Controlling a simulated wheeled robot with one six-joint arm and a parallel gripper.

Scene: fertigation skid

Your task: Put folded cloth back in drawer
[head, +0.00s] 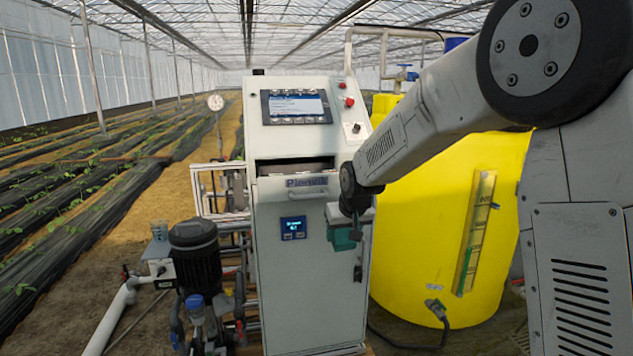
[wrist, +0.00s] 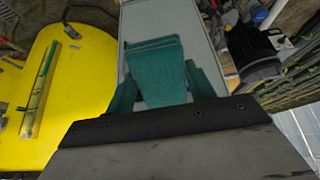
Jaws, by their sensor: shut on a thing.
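The folded cloth (wrist: 157,68) is a green, layered bundle that fills the space between the fingers of my gripper (wrist: 162,88) in the wrist view. My gripper is shut on it. In the head view a small green part of the cloth (head: 343,240) shows at the right side of the cabinet front, by the end of my arm, which partly hides it. The drawer (head: 292,187) is in the upper cabinet front, below the sloped panel. It looks pulled out, with a dark opening above its front. My gripper is to the right of the drawer and lower. The drawer's inside is barely visible.
The grey cabinet (head: 310,270) has a sloped screen panel (head: 296,106) and a small blue display (head: 293,228). A yellow tank (head: 420,250) stands close behind my arm at the right. A dark pump motor (head: 195,255) and pipes stand at the left.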

